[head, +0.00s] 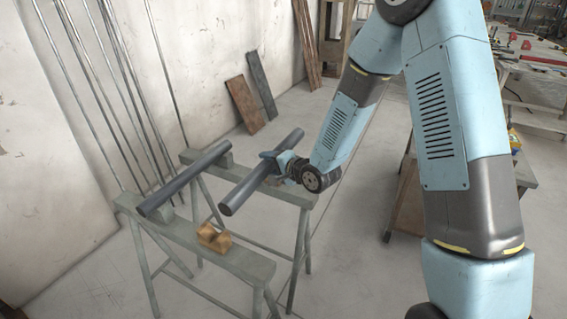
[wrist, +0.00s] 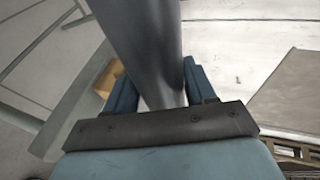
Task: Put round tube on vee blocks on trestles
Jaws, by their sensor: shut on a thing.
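My gripper (head: 271,162) is shut on a dark grey round tube (head: 238,197) near its middle. In the wrist view the tube (wrist: 150,45) runs between the two blue fingers. The held tube slants over the two grey-green trestles, the near trestle (head: 245,265) and the far trestle (head: 300,197). Its near end is above and apart from an orange-brown vee block (head: 209,241) on the near trestle. That block shows partly in the wrist view (wrist: 105,78).
Another dark tube (head: 183,182) rests on grey blocks at the trestles' left side. Thin metal rods (head: 110,95) lean on the wall behind. Boards (head: 244,104) lean further back. A cluttered bench (head: 540,55) stands right.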

